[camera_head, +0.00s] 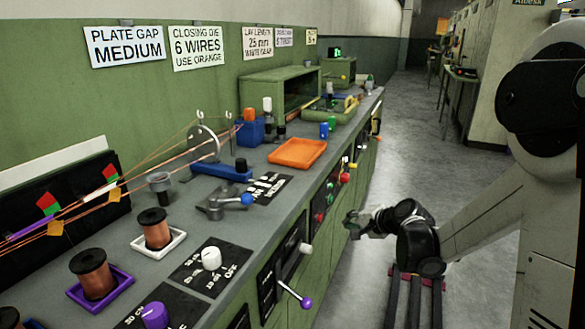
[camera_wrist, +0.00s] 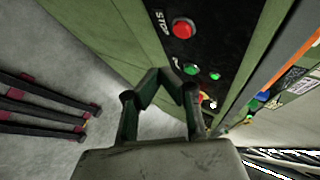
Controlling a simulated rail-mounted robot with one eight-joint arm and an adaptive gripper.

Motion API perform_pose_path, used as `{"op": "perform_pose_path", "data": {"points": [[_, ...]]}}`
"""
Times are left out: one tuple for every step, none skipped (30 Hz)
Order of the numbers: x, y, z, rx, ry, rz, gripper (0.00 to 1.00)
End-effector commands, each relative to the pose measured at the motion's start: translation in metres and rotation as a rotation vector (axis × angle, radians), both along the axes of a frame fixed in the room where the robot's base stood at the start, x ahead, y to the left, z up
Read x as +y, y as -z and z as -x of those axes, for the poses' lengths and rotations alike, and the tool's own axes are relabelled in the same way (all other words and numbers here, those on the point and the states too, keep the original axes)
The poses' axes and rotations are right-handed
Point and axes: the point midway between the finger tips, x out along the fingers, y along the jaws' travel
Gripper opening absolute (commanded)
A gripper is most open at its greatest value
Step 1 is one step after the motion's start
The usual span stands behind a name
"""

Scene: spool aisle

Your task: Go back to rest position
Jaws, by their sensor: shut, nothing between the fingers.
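My gripper (camera_head: 353,222) hangs in front of the green bench's front face, over the aisle, at the end of my arm. In the wrist view my gripper (camera_wrist: 160,74) shows its two dark fingers bent inward with their tips together. It is shut and holds nothing. The fingertips are near the black control panel (camera_wrist: 192,50) with a red stop button (camera_wrist: 183,27) and green buttons; I cannot tell how large the gap is.
The long green bench (camera_head: 222,213) runs along the left with an orange tray (camera_head: 297,153), copper spools (camera_head: 155,230) and knobs. A purple-tipped lever (camera_head: 294,294) juts from its front. The grey aisle floor (camera_head: 424,115) is open beyond my arm.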

Motion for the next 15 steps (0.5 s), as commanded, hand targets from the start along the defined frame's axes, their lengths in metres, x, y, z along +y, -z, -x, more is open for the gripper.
{"op": "perform_pose_path", "data": {"points": [[0.005,-0.011,0.01,0.002,-0.015,0.027,0.0],[0.006,-0.016,0.015,0.002,-0.025,0.047,0.0],[0.009,-0.024,0.023,0.004,-0.037,0.073,0.0],[0.011,-0.029,0.029,0.005,-0.047,0.095,0.0],[0.013,-0.034,0.035,0.005,-0.058,0.116,0.0],[0.015,-0.041,0.043,0.006,-0.071,0.141,0.0],[0.017,-0.046,0.05,0.007,-0.081,0.161,0.0],[0.018,-0.05,0.056,0.008,-0.091,0.183,0.0],[0.02,-0.056,0.065,0.008,-0.104,0.209,0.0],[0.022,-0.061,0.071,0.01,-0.114,0.228,0.0],[0.023,-0.065,0.078,0.01,-0.123,0.248,0.0],[0.025,-0.07,0.087,0.01,-0.138,0.275,0.0],[0.026,-0.074,0.094,0.012,-0.149,0.296,0.0],[0.028,-0.078,0.101,0.012,-0.158,0.314,0.0],[0.029,-0.082,0.111,0.013,-0.172,0.342,0.0]]}}
